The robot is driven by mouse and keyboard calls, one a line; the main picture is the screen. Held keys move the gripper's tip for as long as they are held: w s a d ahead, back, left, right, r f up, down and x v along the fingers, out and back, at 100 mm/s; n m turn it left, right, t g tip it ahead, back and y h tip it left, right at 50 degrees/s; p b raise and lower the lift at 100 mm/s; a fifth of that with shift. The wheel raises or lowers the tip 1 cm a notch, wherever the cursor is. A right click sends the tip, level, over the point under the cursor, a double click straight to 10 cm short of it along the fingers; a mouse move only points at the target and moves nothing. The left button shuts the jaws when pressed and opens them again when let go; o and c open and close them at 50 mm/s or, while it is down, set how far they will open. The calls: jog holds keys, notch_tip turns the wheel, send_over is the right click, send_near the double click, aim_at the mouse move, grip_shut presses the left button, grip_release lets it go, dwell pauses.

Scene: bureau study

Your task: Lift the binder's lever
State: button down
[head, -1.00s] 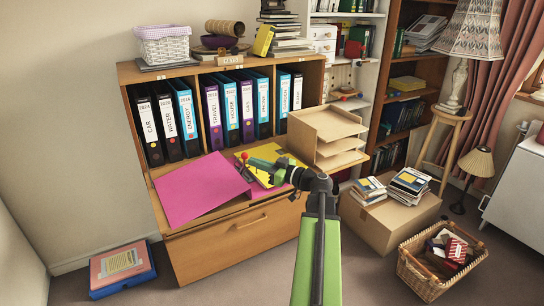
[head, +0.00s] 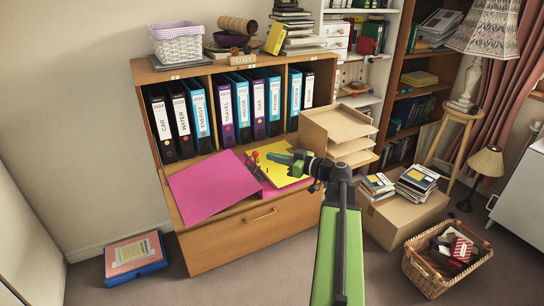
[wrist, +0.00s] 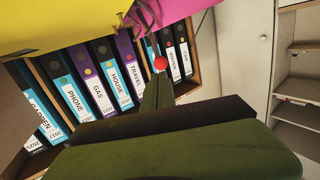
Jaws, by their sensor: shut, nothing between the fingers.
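An open pink binder (head: 213,187) lies on the bureau's flap, with a yellow sheet (head: 284,173) on its right side. Its metal ring mechanism (wrist: 140,20) runs along the middle. The lever ends in a red ball (head: 255,154), which also shows in the wrist view (wrist: 160,63) just past my fingers. How far the lever is raised is hard to tell. My green gripper (head: 270,157) is shut and empty, just right of the red ball and above the yellow sheet. Whether it touches the lever cannot be told.
Upright labelled binders (head: 228,112) fill the shelf behind. A wooden letter tray (head: 338,138) stands close to the right of my gripper. A cardboard box (head: 408,218) with books and a wicker basket (head: 447,258) are on the floor at right. A blue-and-pink box file (head: 135,256) lies at left.

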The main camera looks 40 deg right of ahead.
jog(key=r+p+v, duration=0.1)
jog(key=v, duration=1)
jog(key=shift+w+f, duration=0.1)
jog(key=shift+w, duration=0.1)
